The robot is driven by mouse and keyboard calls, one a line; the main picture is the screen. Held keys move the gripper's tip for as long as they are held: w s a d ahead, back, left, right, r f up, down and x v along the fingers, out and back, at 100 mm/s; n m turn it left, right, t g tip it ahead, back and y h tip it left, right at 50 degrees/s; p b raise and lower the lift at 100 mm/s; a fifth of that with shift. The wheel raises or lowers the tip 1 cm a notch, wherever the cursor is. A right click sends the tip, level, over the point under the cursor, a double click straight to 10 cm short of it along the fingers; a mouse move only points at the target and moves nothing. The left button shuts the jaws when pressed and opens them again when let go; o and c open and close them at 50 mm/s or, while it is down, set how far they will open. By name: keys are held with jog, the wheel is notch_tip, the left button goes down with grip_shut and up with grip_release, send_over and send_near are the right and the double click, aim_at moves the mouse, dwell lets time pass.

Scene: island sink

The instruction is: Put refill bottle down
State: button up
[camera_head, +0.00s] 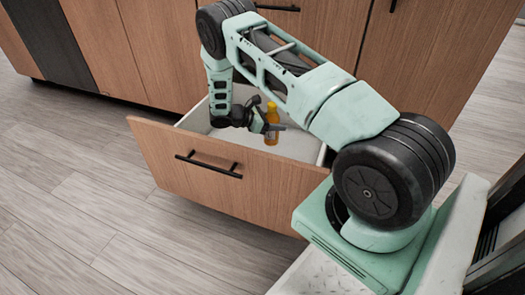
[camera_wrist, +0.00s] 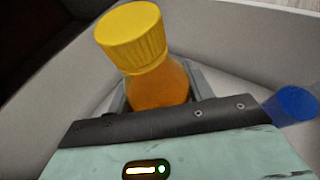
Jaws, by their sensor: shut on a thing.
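The refill bottle (camera_head: 272,124) is orange with a yellow cap. My gripper (camera_head: 264,123) is shut on it, inside the outline of the open drawer (camera_head: 215,165). In the wrist view the bottle (camera_wrist: 158,85) stands up between the fingers, its cap tilted toward the upper left. The gripper's fingers are partly hidden behind the bottle and the gripper's body in that view. I cannot tell whether the bottle's base touches the drawer floor.
A blue round object (camera_wrist: 292,103) lies in the drawer at the right in the wrist view. Pale drawer walls (camera_wrist: 235,35) surround the gripper. The drawer's wooden front has a black handle (camera_head: 208,165). Wooden floor (camera_head: 70,170) is clear to the left.

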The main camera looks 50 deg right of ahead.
aim_at(275, 140)
notch_tip(275, 140, down, 8)
jog(key=b, duration=0.4)
jog(key=shift+f, duration=0.2)
jog(key=shift+r, duration=0.15)
jog(key=o, duration=1)
jog(key=shift+f, duration=0.2)
jog(key=shift+o, duration=0.2)
jog(key=shift+r, duration=0.1)
